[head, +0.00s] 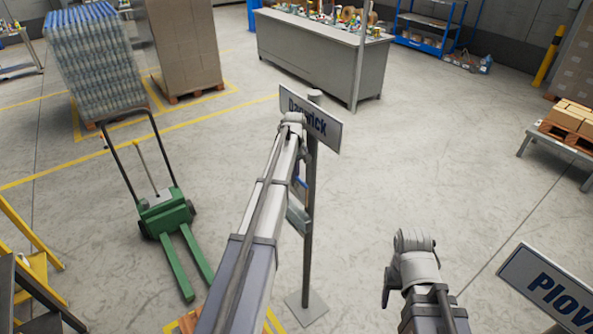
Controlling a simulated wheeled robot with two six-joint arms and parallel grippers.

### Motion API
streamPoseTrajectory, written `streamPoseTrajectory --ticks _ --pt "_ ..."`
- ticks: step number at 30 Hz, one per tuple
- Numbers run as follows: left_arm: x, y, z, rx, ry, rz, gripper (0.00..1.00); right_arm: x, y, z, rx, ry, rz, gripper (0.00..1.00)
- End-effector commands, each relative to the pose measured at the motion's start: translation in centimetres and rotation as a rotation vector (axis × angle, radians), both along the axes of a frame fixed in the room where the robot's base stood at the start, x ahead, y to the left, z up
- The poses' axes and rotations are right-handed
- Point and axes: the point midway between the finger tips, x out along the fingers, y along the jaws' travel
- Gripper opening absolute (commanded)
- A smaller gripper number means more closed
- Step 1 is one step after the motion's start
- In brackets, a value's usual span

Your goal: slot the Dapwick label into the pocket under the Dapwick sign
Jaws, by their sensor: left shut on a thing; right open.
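The Dapwick sign (325,127) is a white board with dark letters on a grey post (309,240); my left arm covers part of its name. My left gripper (302,170) is just below the sign, beside the post, mostly hidden behind my arm. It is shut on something. My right gripper (387,291) is open, low at the right, away from the post.
A Plow... sign (552,287) stands at the lower right. A green pallet truck (168,214) is left of the post. A grey workbench (318,55) stands behind, and a table with boxes (555,150) is at the right. The floor between is clear.

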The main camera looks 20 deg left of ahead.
Motion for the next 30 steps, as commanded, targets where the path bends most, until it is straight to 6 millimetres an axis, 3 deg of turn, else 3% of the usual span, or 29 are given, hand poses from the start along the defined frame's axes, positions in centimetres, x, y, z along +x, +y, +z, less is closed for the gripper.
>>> streamPoseTrajectory --ticks 11,30 --pt "0.0 0.0 -1.0 0.0 0.0 0.003 0.0 0.0 0.0 -1.0 0.0 -0.001 -0.001 0.62" --pt "0.0 0.0 -4.6 0.0 0.0 0.003 0.0 0.0 0.0 -4.6 -0.001 -0.001 0.0 0.62"
